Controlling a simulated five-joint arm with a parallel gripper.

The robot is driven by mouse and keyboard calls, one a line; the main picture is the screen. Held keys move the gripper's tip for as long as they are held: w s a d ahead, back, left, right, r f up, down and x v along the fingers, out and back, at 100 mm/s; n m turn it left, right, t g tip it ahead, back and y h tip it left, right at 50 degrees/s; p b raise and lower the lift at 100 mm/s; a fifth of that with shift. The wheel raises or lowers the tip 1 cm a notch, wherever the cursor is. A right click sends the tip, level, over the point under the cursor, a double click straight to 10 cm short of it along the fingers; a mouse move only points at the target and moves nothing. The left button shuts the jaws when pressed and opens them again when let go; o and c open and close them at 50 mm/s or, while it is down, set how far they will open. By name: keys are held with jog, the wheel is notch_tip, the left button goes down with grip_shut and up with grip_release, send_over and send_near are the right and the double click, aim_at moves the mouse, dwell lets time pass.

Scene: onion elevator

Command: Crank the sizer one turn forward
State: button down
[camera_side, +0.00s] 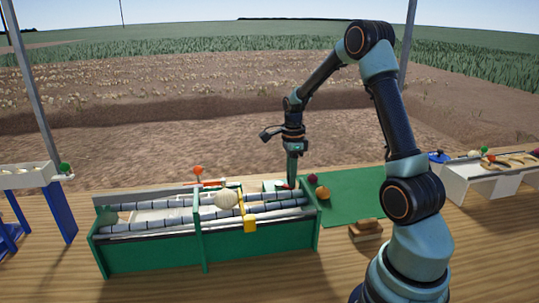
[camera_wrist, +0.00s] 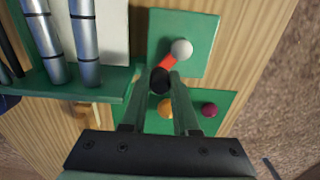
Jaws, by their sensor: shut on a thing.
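The sizer is a green-framed bed of grey rollers (camera_side: 150,229), with a pale onion (camera_side: 226,199) on it. In the wrist view its rollers (camera_wrist: 84,35) show at the upper left. Beside its right end is a green plate (camera_wrist: 203,66) with a crank: a red arm (camera_wrist: 168,62) between a pale round piece (camera_wrist: 181,48) and a black knob (camera_wrist: 160,79). My gripper (camera_wrist: 160,77) is shut on the black knob, one finger on each side. In the side view my gripper (camera_side: 291,184) points down behind the sizer's right end, and the crank is mostly hidden.
A brown block (camera_side: 365,230) lies in front. A white tray stand (camera_side: 480,182) is at right, a blue-legged stand (camera_side: 60,210) at left.

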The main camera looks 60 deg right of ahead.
jog(key=shift+w+a, duration=0.1)
jog(key=shift+w, duration=0.05)
jog(key=shift+a, duration=0.6)
